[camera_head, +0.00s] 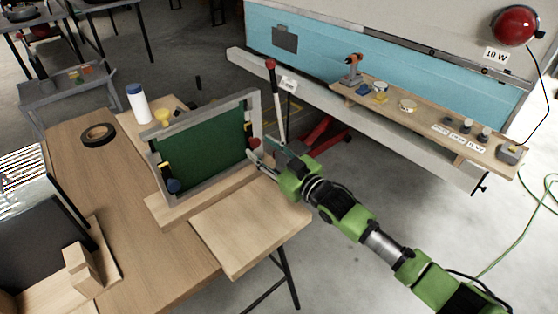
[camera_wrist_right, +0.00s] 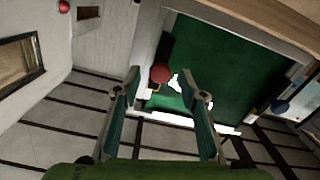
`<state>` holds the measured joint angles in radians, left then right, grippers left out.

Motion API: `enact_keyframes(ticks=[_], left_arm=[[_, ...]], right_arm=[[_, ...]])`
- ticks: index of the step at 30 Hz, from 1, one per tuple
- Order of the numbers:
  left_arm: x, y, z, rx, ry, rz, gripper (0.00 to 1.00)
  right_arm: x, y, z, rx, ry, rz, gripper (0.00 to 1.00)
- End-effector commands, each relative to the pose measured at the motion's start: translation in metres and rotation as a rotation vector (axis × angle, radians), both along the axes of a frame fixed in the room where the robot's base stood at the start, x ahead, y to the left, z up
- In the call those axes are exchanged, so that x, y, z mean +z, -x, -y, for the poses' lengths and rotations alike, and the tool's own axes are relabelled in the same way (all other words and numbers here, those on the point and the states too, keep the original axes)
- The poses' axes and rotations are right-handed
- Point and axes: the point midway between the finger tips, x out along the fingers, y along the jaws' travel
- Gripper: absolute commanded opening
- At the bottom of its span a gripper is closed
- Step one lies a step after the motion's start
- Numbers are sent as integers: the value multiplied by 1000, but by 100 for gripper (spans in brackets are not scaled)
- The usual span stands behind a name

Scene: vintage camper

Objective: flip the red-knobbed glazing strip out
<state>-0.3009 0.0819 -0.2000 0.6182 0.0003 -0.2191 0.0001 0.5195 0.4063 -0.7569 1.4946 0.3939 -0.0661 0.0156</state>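A grey frame (camera_head: 205,108) holding a green panel (camera_head: 212,152) stands upright on a wooden base on the workbench. A red knob (camera_head: 255,143) is at the frame's right side. In the right wrist view the red knob (camera_wrist_right: 160,73) sits beside a dark strip (camera_wrist_right: 165,46) along the panel's edge. My right gripper (camera_head: 262,160) is at the frame's right side, close to the knob. In its wrist view the two fingers (camera_wrist_right: 159,82) are open, with the knob showing between their tips; contact cannot be told. My left gripper is out of view.
A white bottle (camera_head: 138,104) and black tape roll (camera_head: 98,135) stand on the bench. A bare board (camera_head: 250,228) lies in front.

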Motion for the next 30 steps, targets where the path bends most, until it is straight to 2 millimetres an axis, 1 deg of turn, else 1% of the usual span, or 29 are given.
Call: enact_keyframes(ticks=[9, 12, 15, 20, 30], left_arm=[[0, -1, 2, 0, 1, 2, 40], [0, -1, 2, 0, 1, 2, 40], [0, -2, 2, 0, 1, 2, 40], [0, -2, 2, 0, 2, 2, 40], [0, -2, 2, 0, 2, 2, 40]], right_arm=[[-2, 56, 41, -1, 3, -3, 38], [-2, 69, 50, 0, 3, -3, 38], [-2, 78, 58, -2, 2, -2, 38], [-1, 85, 62, 0, 2, -1, 38], [0, 85, 62, 0, 1, 0, 38]])
